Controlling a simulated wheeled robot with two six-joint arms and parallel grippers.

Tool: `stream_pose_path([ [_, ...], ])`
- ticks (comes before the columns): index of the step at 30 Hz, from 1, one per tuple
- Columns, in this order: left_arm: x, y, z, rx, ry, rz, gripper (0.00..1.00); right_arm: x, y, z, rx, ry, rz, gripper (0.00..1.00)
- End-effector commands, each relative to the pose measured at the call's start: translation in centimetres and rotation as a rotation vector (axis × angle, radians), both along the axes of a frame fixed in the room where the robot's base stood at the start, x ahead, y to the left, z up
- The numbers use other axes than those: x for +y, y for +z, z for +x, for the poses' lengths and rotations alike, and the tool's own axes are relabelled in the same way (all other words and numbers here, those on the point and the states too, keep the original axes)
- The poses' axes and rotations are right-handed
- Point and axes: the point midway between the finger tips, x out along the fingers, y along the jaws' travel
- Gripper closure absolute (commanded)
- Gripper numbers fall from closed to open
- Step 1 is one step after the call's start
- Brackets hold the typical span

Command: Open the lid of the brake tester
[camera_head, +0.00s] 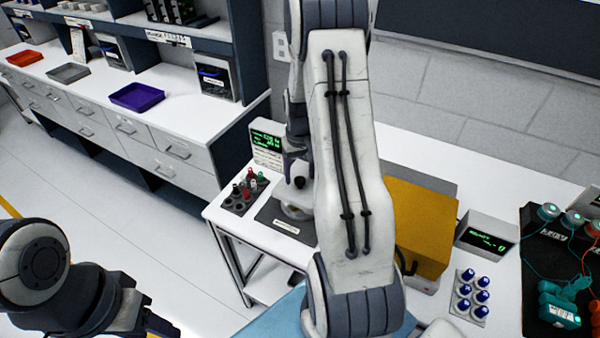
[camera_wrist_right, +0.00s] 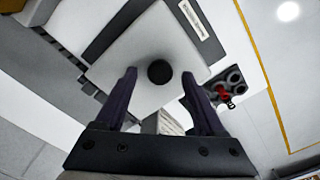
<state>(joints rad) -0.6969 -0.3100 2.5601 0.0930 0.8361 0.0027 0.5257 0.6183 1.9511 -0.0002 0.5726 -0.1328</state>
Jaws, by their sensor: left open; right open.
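The brake tester (camera_head: 295,203) stands on the white table, mostly hidden behind my right arm. Its pale lid has a black knob (camera_head: 299,182). In the right wrist view the lid (camera_wrist_right: 135,62) is a light square plate lying flat, with the round black knob (camera_wrist_right: 159,72) at its middle. My right gripper (camera_head: 294,153) points down above the lid. In its wrist view the open fingers (camera_wrist_right: 159,76) stand on either side of the knob, with gaps; I cannot tell their height over it. My left gripper (camera_head: 140,315) is open, empty and low at the left, away from the tester.
A green-lit display (camera_head: 268,142) stands behind the tester. A rack of red and black plugs (camera_head: 245,190) is to its left. A yellow box (camera_head: 418,228), another display (camera_head: 487,240) and blue-capped parts (camera_head: 468,295) are to the right. Floor at left is clear.

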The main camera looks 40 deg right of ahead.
Motion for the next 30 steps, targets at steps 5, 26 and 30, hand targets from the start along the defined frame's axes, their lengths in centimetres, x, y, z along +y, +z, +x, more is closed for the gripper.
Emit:
stream_pose_path([
  [5, 0.00, 0.27, 0.00, 0.000, -0.001, 0.000, 0.50, 0.02, -0.96, -0.03, 0.000, 0.000, 0.000, 0.29],
  [26, -0.01, 0.24, 0.00, 0.000, -0.001, 0.000, 0.50, 0.01, -1.00, -0.02, -0.001, 0.000, 0.000, 1.00],
  [30, -0.01, 0.24, 0.00, 0.000, -0.001, 0.000, 0.50, 0.01, -0.99, -0.02, -0.001, 0.000, 0.000, 1.00],
])
